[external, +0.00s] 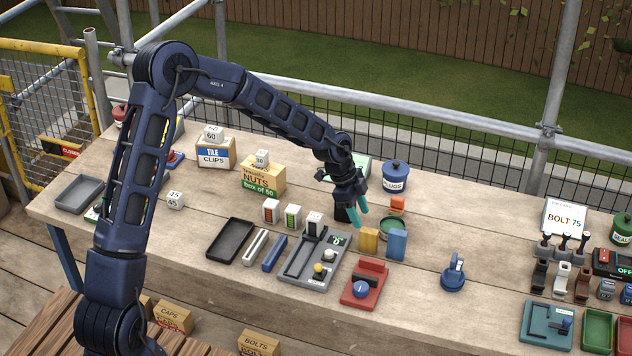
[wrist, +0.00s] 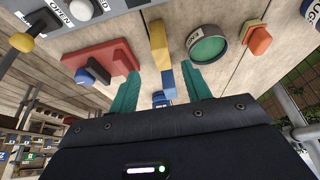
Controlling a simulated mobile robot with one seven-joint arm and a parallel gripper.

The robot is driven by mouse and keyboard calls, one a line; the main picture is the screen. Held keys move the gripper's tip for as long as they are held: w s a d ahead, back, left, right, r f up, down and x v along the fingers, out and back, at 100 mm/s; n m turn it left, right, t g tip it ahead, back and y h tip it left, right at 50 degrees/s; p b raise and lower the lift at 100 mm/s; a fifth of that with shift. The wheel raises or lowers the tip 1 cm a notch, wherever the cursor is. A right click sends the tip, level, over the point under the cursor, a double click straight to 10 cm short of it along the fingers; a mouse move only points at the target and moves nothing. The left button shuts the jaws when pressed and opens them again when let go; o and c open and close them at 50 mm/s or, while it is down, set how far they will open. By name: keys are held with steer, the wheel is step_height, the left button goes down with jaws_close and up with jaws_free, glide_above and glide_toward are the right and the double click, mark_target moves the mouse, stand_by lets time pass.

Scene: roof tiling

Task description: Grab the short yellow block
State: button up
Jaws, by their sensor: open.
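My gripper (external: 358,217) has teal fingers and is open and empty, just behind and above the yellow block in the external view. In the wrist view the yellow block (wrist: 157,40) lies ahead of the gap between my fingertips (wrist: 158,76), with the blue block (wrist: 167,84) showing next to it, between the fingers. I see no contact between the fingers and the yellow block.
A red fixture with a blue knob (external: 366,283) is in front, and a grey panel with knobs (external: 314,258) is to the left.

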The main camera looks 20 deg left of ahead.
mark_target(376, 252)
steer(key=x, duration=1)
steer(key=shift+w+f, duration=0.15)
steer(key=shift+f, duration=0.1)
jaws_close()
steer(key=shift+r, duration=0.15)
